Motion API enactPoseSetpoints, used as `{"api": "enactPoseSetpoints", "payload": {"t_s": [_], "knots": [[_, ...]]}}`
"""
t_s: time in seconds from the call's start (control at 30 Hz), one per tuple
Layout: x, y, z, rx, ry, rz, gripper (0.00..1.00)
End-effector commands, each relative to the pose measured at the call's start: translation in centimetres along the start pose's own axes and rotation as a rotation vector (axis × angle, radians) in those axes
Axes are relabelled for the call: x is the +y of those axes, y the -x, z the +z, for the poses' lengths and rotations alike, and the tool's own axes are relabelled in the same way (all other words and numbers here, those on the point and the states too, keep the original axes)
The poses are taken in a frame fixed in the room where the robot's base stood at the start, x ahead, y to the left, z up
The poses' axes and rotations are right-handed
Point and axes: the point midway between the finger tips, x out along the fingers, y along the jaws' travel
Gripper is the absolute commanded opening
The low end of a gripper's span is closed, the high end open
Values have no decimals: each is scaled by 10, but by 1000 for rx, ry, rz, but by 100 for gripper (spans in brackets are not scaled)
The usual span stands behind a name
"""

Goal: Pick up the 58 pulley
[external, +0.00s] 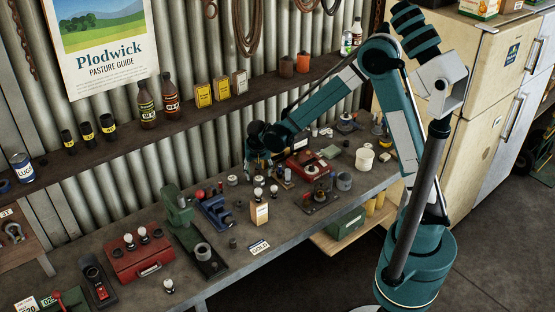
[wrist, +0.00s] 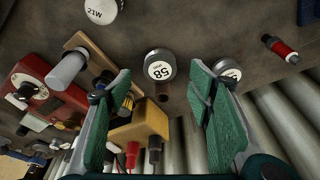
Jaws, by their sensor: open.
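The 58 pulley (wrist: 160,66) shows in the wrist view as a short grey cylinder with a white face marked 58. It sits on the workbench, upper middle of that view. My gripper (wrist: 160,78) is open, its green fingers on either side of the pulley in the picture. Nothing is between the fingers that I can see held. In the external view my gripper (external: 262,145) is over the back of the bench near the corrugated wall. I cannot tell the 58 pulley apart there from the other small parts.
A similar pulley (wrist: 229,69) is partly behind the right finger. A white-topped item marked 21W (wrist: 102,10) is at the top. A wooden block (wrist: 140,124) with coloured plugs and a red box (wrist: 45,98) crowd the left side. A small red part (wrist: 280,48) lies at right.

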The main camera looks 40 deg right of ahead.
Motion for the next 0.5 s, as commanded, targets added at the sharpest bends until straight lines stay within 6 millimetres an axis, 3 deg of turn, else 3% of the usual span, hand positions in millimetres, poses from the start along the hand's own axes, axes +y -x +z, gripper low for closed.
{"api": "enactPoseSetpoints", "payload": {"t_s": [0.5], "knots": [[0, -6, 0, 0, 0, 0, 52]]}}
